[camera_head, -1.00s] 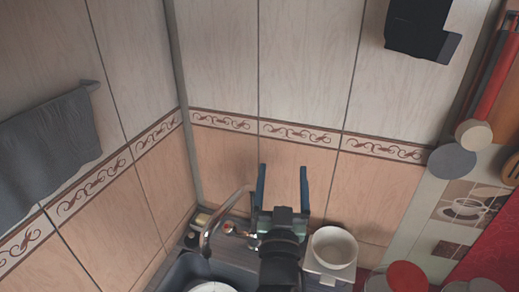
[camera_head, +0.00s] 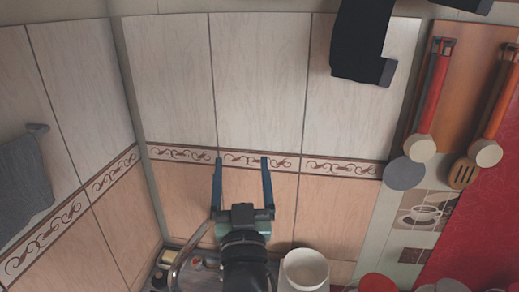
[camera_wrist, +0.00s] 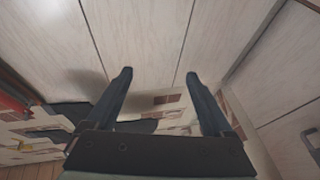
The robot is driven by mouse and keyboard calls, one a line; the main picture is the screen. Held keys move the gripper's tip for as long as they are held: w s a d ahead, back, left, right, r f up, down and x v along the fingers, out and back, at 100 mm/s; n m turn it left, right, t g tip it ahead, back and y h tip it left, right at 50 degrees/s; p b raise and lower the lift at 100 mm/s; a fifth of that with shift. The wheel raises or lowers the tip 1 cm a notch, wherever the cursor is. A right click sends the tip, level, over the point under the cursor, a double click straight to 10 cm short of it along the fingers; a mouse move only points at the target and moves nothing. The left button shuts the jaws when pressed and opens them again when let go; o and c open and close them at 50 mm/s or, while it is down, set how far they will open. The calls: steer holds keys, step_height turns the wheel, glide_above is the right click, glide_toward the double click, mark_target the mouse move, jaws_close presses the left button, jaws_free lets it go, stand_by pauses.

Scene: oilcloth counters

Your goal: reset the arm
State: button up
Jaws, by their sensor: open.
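My gripper (camera_head: 242,178) is raised in front of the tiled wall, with its two blue fingers spread and pointing up. Nothing is between the fingers. It also shows in the wrist view (camera_wrist: 159,78), where the two dark fingers stand apart before pale tiles. My arm below it shows at the bottom of the head view and hides part of the counter.
A white bowl (camera_head: 305,268) stands at the bottom, right of my arm. A curved metal faucet (camera_head: 192,250) is close on the left. Utensils (camera_head: 432,98) hang at the right, a dark towel (camera_head: 22,188) at the left. The wall space around the fingers is free.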

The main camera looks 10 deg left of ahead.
steer(key=s+d+r+t+h, duration=0.1)
steer(key=s+d+r, duration=0.15)
steer(key=r, duration=0.65)
steer(key=s+d+r+t+h, duration=0.15)
steer(key=s+r, duration=0.25)
steer(key=r, duration=0.4)
steer(key=s+d+r+m+t+h, duration=0.1)
steer(key=s+d+r, duration=0.1)
steer(key=s+r, duration=0.4)
steer(key=s+d+r+m+t, duration=0.1)
steer(key=s+d+r+t, duration=0.1)
steer(key=s+r, duration=0.4)
steer(key=shift+s+d+r+h, duration=0.15)
steer(key=shift+d+h, duration=0.1)
steer(key=shift+h, duration=0.1)
